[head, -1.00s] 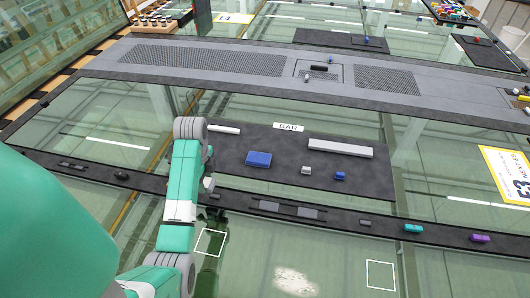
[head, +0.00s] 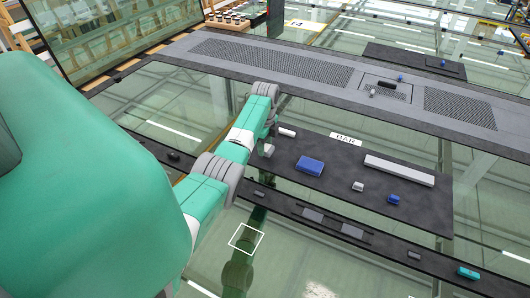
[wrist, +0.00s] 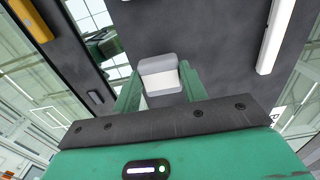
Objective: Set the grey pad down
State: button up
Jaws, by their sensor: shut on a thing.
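In the wrist view the two green fingers of my gripper (wrist: 159,72) stand either side of a small grey pad (wrist: 158,66) with a whitish lower face. The gripper is shut on it. Dark mat surface lies beyond the pad; I cannot tell whether the pad touches it. The pad cannot be made out in the head view.
On the mat are a white cylinder (head: 287,132), a blue block (head: 310,165), a small grey block (head: 358,186), a small blue piece (head: 394,199) and a long pale bar (head: 399,170). A label (head: 346,139) lies at its far edge. A white square outline (head: 246,239) marks the glass in front.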

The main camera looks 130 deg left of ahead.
jog(key=shift+f, duration=1.55)
jog(key=shift+b, duration=0.3)
jog(key=shift+f, duration=0.25)
jog(key=o, duration=0.9)
jog(key=shift+r, duration=0.1)
jog(key=shift+o, duration=0.2)
notch_tip(320, 180, up, 12)
jog(key=p, duration=0.1)
jog(key=shift+r+p, duration=0.15)
jog(key=shift+p, duration=0.25)
